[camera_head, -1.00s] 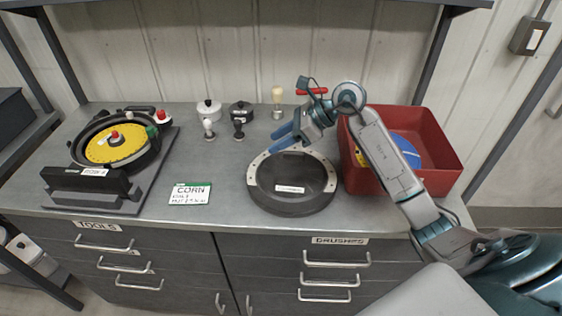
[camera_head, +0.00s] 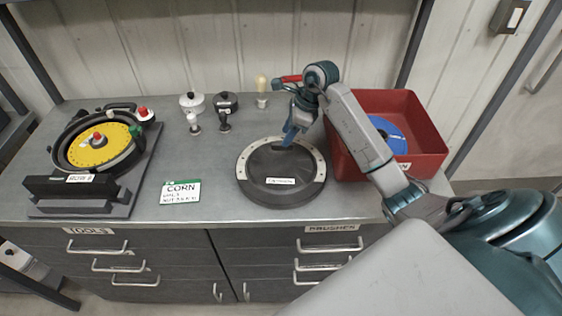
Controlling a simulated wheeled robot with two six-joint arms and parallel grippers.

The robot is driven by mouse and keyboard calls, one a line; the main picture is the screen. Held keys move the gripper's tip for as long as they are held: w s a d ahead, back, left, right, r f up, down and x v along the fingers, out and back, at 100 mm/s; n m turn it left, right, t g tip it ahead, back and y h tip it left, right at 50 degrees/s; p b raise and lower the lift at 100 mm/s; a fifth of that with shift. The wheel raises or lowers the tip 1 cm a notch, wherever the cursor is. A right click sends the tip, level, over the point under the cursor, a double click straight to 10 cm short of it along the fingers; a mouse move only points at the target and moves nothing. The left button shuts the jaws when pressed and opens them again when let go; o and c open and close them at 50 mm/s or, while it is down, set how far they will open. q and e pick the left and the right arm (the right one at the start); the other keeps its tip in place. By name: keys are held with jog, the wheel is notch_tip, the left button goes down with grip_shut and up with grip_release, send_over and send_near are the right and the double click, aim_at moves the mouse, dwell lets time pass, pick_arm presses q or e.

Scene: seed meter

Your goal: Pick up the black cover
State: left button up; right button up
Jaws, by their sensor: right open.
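The black cover (camera_head: 262,172) is a round black disc with a pale rim band and a small white label, lying flat on the grey workbench right of centre. My right gripper (camera_head: 289,138) is open, with its blue fingers pointing down over the cover's far edge. The fingertips look close to the cover, but I cannot tell whether they touch it. The fingers hide a small part of the far rim. My left gripper is not in view.
A red bin (camera_head: 432,150) with a blue disc (camera_head: 385,135) stands right of the cover. A seed meter with a yellow plate (camera_head: 92,150) is at the left. A CORN card (camera_head: 181,192) and several knobs, including a black one (camera_head: 225,102), are on the bench (camera_head: 215,215).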

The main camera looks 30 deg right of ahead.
aim_at(281, 165)
jog(key=p+x, duration=0.1)
jog(key=x, duration=0.2)
jog(key=shift+s+a, duration=0.1)
jog(key=shift+s, duration=0.1)
jog(key=shift+w+f, duration=0.1)
jog(key=shift+f, duration=0.1)
grip_shut()
jog(key=shift+r, duration=0.15)
